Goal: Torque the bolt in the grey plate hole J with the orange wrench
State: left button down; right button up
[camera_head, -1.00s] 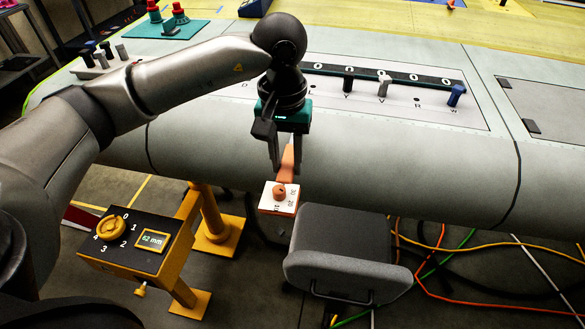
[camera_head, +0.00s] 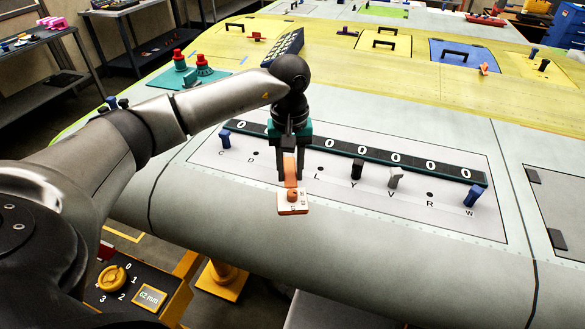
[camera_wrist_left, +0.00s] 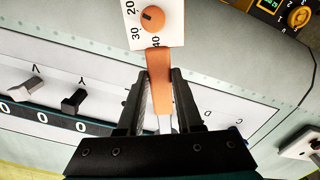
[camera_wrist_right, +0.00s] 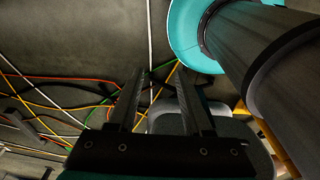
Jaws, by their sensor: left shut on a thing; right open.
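My left gripper (camera_head: 290,178) is shut on the orange wrench (camera_head: 291,168), which hangs over the grey plate (camera_head: 450,215). The wrench carries a white dial block with numbers and an orange knob, also clear in the left wrist view (camera_wrist_left: 153,18). The plate has lettered holes; C, D, L, Y, V, R and W are readable. The J label and hole are not visible; the gripper and wrench cover the stretch between D and L. Whether the wrench touches the plate cannot be told. My right gripper (camera_wrist_right: 160,100) is open and empty over the floor.
A blue bolt (camera_head: 225,138) stands at C, a black one (camera_head: 357,168) at Y, a grey one (camera_head: 394,178) at V and a blue one (camera_head: 472,196) at W. A counter strip (camera_head: 420,163) runs behind them. A yellow-legged dial stand (camera_head: 140,290) is at lower left.

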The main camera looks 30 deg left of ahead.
pick_arm(q)
jog(key=shift+w, duration=0.2)
jog(key=shift+f, duration=0.2)
jog(key=shift+s+f+b, duration=0.3)
jog(key=shift+f+b, duration=0.2)
jog(key=shift+f, duration=0.05)
jog(key=shift+w+f+b, duration=0.1)
jog(key=shift+f+b, duration=0.4)
jog(key=shift+f, duration=0.8)
pick_arm(e)
jog(key=s+f, duration=0.2)
jog(key=shift+f, duration=0.35)
pick_arm(q)
jog(key=shift+b, duration=0.4)
pick_arm(e)
jog(key=shift+w+f, duration=0.1)
jog(key=shift+f, duration=0.05)
pick_arm(q)
jog(key=shift+f, duration=0.2)
pick_arm(e)
jog(key=shift+a+f, duration=0.1)
jog(key=shift+f, duration=0.05)
